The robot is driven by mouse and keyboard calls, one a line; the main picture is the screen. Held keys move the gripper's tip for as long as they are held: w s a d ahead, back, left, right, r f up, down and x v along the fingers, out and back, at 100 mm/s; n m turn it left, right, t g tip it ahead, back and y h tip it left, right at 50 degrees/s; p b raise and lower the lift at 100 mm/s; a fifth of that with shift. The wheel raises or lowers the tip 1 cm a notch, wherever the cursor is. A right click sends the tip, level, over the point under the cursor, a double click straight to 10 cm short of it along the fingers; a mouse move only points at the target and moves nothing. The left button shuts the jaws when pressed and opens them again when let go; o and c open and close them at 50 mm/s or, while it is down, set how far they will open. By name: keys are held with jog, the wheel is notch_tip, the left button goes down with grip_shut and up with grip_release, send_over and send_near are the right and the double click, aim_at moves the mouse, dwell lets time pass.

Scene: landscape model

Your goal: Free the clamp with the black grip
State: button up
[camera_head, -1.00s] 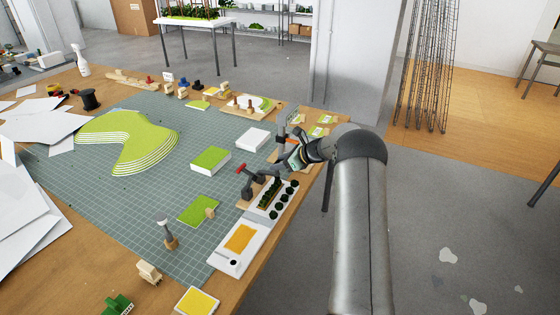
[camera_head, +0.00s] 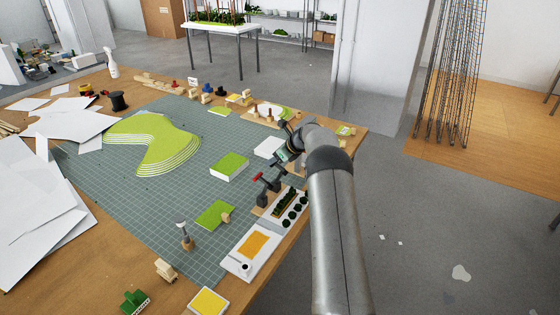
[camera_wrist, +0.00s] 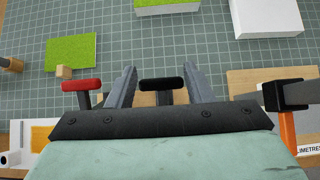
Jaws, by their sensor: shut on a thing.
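The clamp with the black grip (camera_wrist: 162,85) shows in the wrist view between my two fingers, its dark stem running down below the grip. My gripper (camera_wrist: 159,72) is shut on this grip, with one finger on each side. A clamp with a red grip (camera_wrist: 82,85) stands just left of my left finger. In the head view the red-gripped clamp (camera_head: 257,177) stands at the edge of the planter's wooden base. My gripper (camera_head: 277,165) comes down from the upper right there and partly hides the black-gripped clamp.
A white planter (camera_head: 290,204) with dark plants stands close below my gripper. A green-topped block (camera_head: 229,167) and a white block (camera_head: 269,148) lie nearby on the cutting mat (camera_head: 190,215). An orange-handled tool (camera_wrist: 287,125) is close at the right in the wrist view.

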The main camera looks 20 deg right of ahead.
jog(key=shift+w+a+r, duration=0.35)
jog(key=shift+w+a, duration=0.3)
jog(key=shift+w, duration=0.05)
jog(key=shift+o, duration=0.8)
jog(key=shift+w+f, duration=0.15)
jog(key=o, duration=0.6)
jog(key=shift+a+f, duration=0.1)
jog(key=shift+c, duration=0.2)
jog(key=o, duration=0.7)
jog(key=shift+f, duration=0.1)
jog(key=shift+c, duration=0.2)
jog(key=shift+d, duration=0.2)
jog(key=shift+s, duration=0.2)
jog(key=b+v, duration=0.3)
jog(key=v, duration=1.4)
jog(key=shift+b, duration=0.3)
jog(key=shift+d, duration=0.1)
